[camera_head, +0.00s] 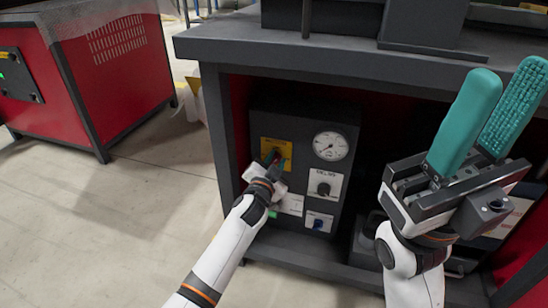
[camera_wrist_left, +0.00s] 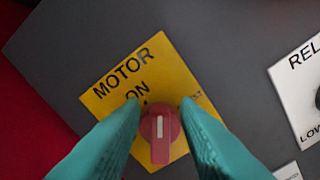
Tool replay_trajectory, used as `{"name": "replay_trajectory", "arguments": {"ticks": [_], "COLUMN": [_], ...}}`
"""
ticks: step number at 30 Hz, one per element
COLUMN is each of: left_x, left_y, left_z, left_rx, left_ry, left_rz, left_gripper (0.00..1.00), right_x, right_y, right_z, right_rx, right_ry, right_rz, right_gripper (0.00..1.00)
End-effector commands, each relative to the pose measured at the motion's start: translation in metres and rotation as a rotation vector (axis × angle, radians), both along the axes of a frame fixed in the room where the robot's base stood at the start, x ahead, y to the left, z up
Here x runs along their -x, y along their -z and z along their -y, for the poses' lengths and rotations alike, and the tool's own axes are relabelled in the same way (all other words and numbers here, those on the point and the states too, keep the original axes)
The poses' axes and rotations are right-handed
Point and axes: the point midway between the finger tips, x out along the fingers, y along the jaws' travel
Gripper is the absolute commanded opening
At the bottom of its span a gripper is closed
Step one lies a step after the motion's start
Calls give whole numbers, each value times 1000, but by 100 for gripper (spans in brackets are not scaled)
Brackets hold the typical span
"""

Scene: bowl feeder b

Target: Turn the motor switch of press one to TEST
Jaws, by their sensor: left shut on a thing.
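The motor switch is a red knob (camera_wrist_left: 160,135) with a white mark, on a yellow plate (camera_wrist_left: 113,90) reading MOTOR and ON. A small label right of the knob is partly hidden. In the wrist view the white mark points up the picture, between ON and that label. My left gripper (camera_head: 272,160) is shut on the knob, one teal finger on each side. In the head view the yellow plate (camera_head: 280,145) is at the upper left of the dark control panel (camera_head: 330,110), and my gripper hides most of the knob. My right gripper (camera_head: 510,75) is raised, open and empty.
The panel sits under a dark bench top (camera_head: 300,55). Beside the switch are a round gauge (camera_head: 331,146), a black knob on a white plate (camera_head: 324,187) and a blue knob (camera_head: 318,223). A red machine (camera_head: 110,70) stands at the left; the floor between is clear.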

Motion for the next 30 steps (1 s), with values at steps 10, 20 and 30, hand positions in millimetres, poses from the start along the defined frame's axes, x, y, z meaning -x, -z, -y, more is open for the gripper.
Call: {"name": "replay_trajectory", "arguments": {"ticks": [10,20,30], "left_x": [2,2,2], "left_y": [6,11,14], "left_z": [4,5,6], "left_rx": [-314,-603,-814], "left_ry": [1,1,1], "left_rz": [98,190,259], "left_gripper": [6,6,6], "right_x": [-3,-3,-3], "right_y": [2,3,3], "right_z": [0,0,0], "right_rx": [-2,-3,-2], "right_ry": [-2,-2,-2], "right_rz": [-18,-18,-20], "right_gripper": [36,36,36]}}
